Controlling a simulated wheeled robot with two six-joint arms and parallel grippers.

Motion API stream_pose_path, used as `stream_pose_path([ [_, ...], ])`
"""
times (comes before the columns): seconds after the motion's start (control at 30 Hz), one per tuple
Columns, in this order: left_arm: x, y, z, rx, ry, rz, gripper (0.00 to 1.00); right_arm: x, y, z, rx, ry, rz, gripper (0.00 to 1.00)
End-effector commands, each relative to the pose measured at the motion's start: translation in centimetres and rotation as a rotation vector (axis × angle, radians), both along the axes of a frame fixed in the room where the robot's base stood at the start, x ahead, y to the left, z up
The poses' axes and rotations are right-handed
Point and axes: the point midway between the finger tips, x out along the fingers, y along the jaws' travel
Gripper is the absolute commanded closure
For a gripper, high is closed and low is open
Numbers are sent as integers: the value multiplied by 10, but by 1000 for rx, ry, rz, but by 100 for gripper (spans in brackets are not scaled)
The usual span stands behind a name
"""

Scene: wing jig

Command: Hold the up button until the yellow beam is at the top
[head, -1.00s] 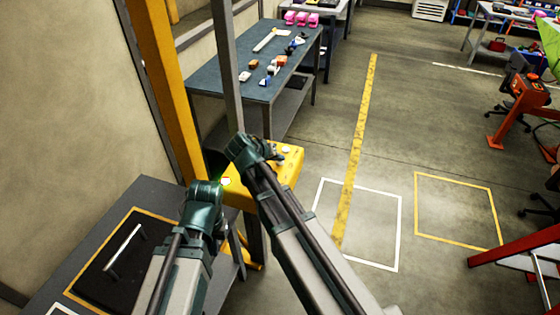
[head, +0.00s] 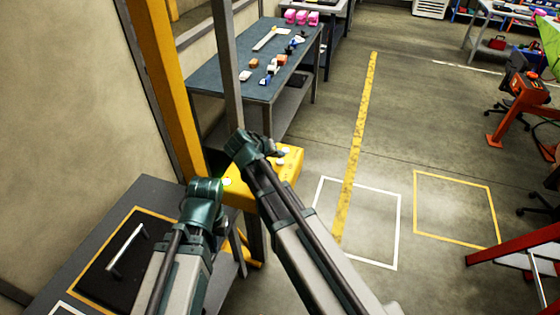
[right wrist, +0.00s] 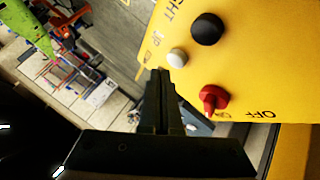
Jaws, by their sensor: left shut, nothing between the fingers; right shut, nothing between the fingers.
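The yellow control box (head: 288,171) stands on a post in the middle of the head view. In the right wrist view its face shows a black button (right wrist: 207,28), a white button (right wrist: 177,57) by lettering that reads UP, and a red knob (right wrist: 213,99). My right gripper (right wrist: 160,72) is shut and empty, its tips close beside the white button; I cannot tell if they touch. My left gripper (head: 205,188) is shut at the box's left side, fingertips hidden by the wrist. A yellow bar (head: 236,245) shows low behind my left arm; I cannot tell if it is the beam.
A yellow upright post (head: 165,90) and a grey post (head: 226,65) stand behind the box. A blue-topped table (head: 225,78) with small parts is beyond. A grey bench (head: 155,192) with a black panel is at lower left.

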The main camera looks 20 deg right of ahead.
Motion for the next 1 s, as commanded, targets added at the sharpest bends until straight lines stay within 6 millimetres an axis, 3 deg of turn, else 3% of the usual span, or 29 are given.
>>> stream_pose_path([
  [0.53, 0, 0, 49, 0, 0, 0, 100, 0, 0, 49, 0, 0, 0, 100],
  [1.0, 0, 0, 49, 0, 0, 0, 100, 0, 0, 49, 0, 0, 0, 100],
])
